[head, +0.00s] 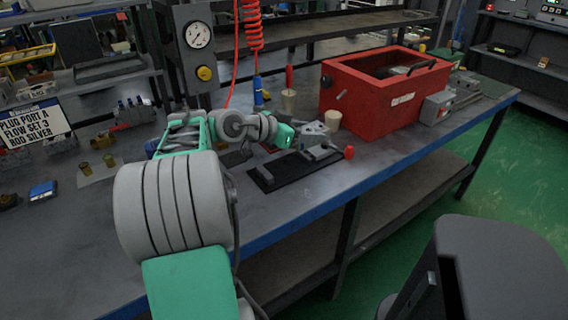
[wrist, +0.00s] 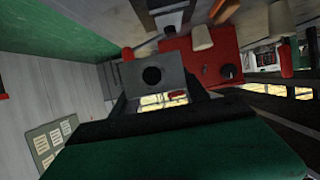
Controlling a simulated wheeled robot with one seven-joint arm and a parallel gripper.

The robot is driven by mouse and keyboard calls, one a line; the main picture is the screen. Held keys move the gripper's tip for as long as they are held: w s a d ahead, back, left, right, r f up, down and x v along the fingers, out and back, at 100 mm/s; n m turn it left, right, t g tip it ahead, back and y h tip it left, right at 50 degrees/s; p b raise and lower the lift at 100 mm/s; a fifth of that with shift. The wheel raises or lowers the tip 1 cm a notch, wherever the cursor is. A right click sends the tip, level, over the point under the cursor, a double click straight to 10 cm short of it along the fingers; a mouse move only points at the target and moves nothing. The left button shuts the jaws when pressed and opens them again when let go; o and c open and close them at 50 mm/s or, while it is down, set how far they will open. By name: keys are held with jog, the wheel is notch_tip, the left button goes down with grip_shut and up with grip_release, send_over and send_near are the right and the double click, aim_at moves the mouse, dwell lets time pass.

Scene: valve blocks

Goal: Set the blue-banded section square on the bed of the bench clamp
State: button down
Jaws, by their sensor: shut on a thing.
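My gripper (head: 290,137) reaches from the left over the bench clamp (head: 267,180), which has a dark flat bed, grey jaws and a red knob at its right end. In the wrist view a grey block with a dark round hole (wrist: 152,75) sits at my fingertips, and my gripper is shut on it. I take it to be the section; its blue band does not show. In the head view my gripper hides part of the clamp, and I cannot tell whether the block touches the bed or is square to it.
A red open-topped box (head: 372,106) stands behind and right of the clamp. A red coiled hose (head: 250,30) with a blue end hangs behind my gripper. Bare bench top (head: 300,205) lies in front.

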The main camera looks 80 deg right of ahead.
send_over(284, 169)
jog(key=f, duration=0.6)
jog(key=shift+s+d+b, duration=0.15)
jog(key=shift+s+b, duration=0.05)
jog(key=shift+b, duration=0.2)
jog(key=shift+w+f, duration=0.2)
jog(key=shift+f, duration=1.45)
jog(key=shift+f+b, duration=0.15)
jog(key=shift+b, duration=0.2)
jog(key=c, duration=0.6)
grip_release()
jog(key=p+v, duration=0.1)
jog(key=v, duration=1.1)
